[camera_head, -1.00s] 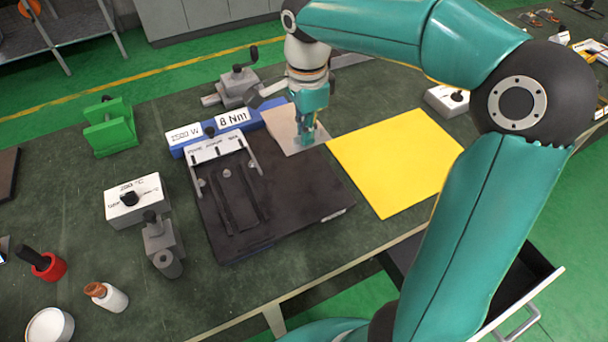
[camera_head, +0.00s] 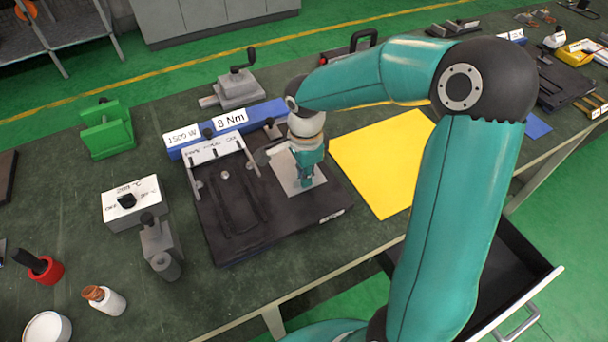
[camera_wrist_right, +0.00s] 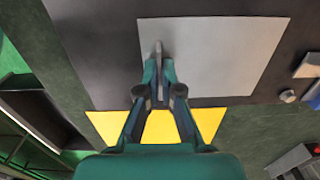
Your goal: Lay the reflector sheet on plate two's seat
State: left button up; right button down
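The reflector sheet, a thin light grey square (camera_head: 286,178), is over the right part of the dark plate (camera_head: 325,209). In the wrist view the sheet (camera_wrist_right: 225,50) shows flat over the dark surface. My right gripper (camera_head: 304,180) points down at the sheet, its fingertips together at the sheet's near edge; in the wrist view the fingers (camera_wrist_right: 158,75) pinch a small upright piece there. I cannot tell whether the sheet touches the plate or hangs just above it. A dark looped groove (camera_head: 237,196) is in the plate's left part. My left gripper is not in view.
A yellow sheet (camera_head: 385,165) lies right of the plate. A blue bar with an "8 Nm" label (camera_head: 232,120) and a white labelled strip (camera_head: 214,148) stand behind. A grey clamp (camera_head: 160,245) and white box (camera_head: 133,199) stand left. An open drawer (camera_head: 490,270) is below right.

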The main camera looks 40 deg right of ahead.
jog(key=c, duration=1.3)
grip_release()
jog(key=shift+f, duration=0.1)
notch_tip(320, 180, up, 12)
jog(key=shift+r, duration=0.15)
